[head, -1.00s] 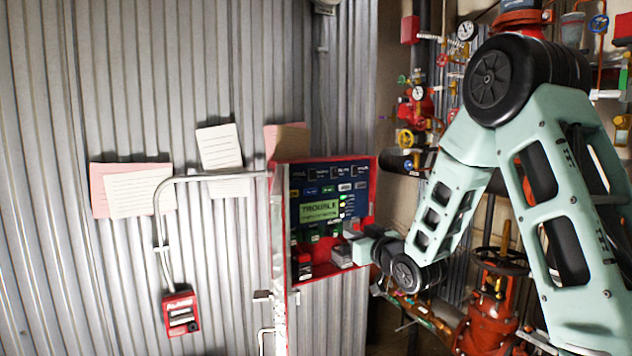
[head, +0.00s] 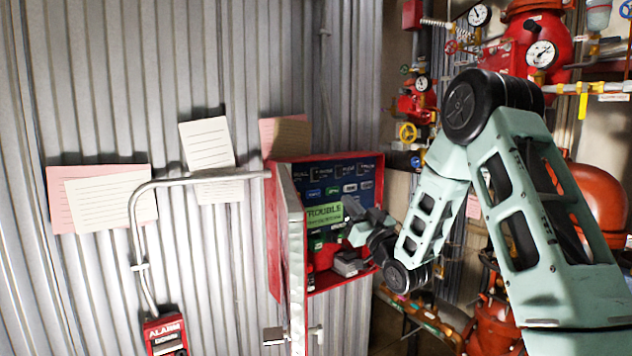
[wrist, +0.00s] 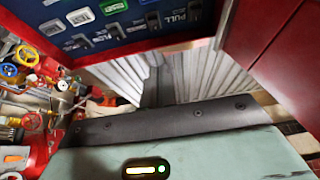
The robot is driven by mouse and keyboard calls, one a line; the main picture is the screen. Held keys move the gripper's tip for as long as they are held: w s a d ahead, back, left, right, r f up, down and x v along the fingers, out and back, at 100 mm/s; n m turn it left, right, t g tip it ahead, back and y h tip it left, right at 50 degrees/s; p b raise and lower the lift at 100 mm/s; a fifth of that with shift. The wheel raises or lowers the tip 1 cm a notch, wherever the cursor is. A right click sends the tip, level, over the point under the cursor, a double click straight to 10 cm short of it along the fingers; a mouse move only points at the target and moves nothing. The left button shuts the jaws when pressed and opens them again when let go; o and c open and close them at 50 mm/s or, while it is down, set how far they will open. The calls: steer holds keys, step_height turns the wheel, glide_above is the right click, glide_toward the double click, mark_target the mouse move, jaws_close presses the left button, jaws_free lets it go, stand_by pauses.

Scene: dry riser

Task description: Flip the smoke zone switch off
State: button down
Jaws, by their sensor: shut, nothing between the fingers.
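The red alarm panel box (head: 274,235) stands open on the corrugated wall in the head view. Its dark blue face (head: 330,174) carries a top row of small labelled switches above a green screen reading TROUBLE (head: 323,215). The wrist view shows the blue face at upper left, with black switches (wrist: 152,22) and a label reading PULL (wrist: 180,17). I cannot read which switch is the smoke zone one. My gripper (head: 352,207) is shut and empty, in front of the panel, right of the screen.
The panel's open door (head: 296,262) juts out at its left. A red alarm box (head: 165,333) and conduit (head: 150,190) are on the wall at left. Red pipes, gauges (head: 541,53) and valves crowd the right side. Paper sheets (head: 207,143) hang on the wall.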

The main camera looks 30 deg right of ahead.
steer(key=p, duration=0.7)
glide_toward(315, 174)
step_height(315, 174, up, 5)
steer(key=w, duration=0.2)
steer(key=shift+w+f+p, duration=0.4)
steer(key=shift+w+f, duration=0.1)
steer(key=shift+w, duration=0.3)
steer(key=shift+w+f+p, duration=0.35)
steer(key=shift+w+f, duration=0.1)
steer(key=shift+w, duration=0.4)
steer(key=shift+f, duration=0.1)
